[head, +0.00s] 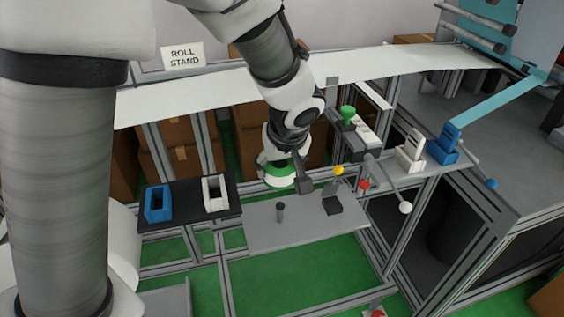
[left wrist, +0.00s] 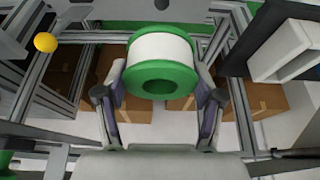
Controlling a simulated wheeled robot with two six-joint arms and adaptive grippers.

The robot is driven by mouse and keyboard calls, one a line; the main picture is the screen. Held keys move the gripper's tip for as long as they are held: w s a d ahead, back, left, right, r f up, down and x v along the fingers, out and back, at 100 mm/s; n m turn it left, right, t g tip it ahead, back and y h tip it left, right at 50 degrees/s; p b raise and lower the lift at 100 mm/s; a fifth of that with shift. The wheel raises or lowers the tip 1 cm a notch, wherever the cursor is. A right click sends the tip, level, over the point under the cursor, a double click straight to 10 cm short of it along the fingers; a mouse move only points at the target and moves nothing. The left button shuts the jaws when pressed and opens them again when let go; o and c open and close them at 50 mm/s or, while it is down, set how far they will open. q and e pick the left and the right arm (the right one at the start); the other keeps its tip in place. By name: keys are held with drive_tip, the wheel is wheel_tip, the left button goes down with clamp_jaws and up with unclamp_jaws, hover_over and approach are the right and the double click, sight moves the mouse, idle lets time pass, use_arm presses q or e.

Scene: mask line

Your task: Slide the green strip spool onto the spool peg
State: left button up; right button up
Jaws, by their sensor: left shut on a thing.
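The green strip spool (head: 279,178), a white roll between green flanges, hangs in my left gripper (head: 285,173). In the left wrist view, the spool (left wrist: 160,48) sits between the two fingers of the left gripper (left wrist: 160,97), with its green flange and centre hole towards the camera. A short dark upright peg (head: 280,212), apparently the spool peg, stands on the grey shelf below the spool in the head view. The spool is apart from the peg. A dark round tip (left wrist: 161,4) at the top edge of the wrist view may be the peg. My right gripper is not in view.
A black tray (head: 183,216) with blue and white holders lies left. A white strip (head: 205,92) runs behind, under a "ROLL STAND" sign (head: 183,55). Red and white knobs project right.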

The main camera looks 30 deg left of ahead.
sight(281, 208)
use_arm(q)
drive_tip(key=shift+f+b, duration=1.2)
drive_tip(key=shift+f, duration=0.8)
drive_tip(key=shift+f+b, duration=2.45)
drive_tip(key=shift+b, duration=0.35)
drive_tip(key=shift+f+b, duration=2.1)
drive_tip(key=shift+b, duration=0.15)
drive_tip(key=shift+f+b, duration=0.35)
drive_tip(key=shift+b, duration=0.05)
drive_tip(key=o, duration=1.3)
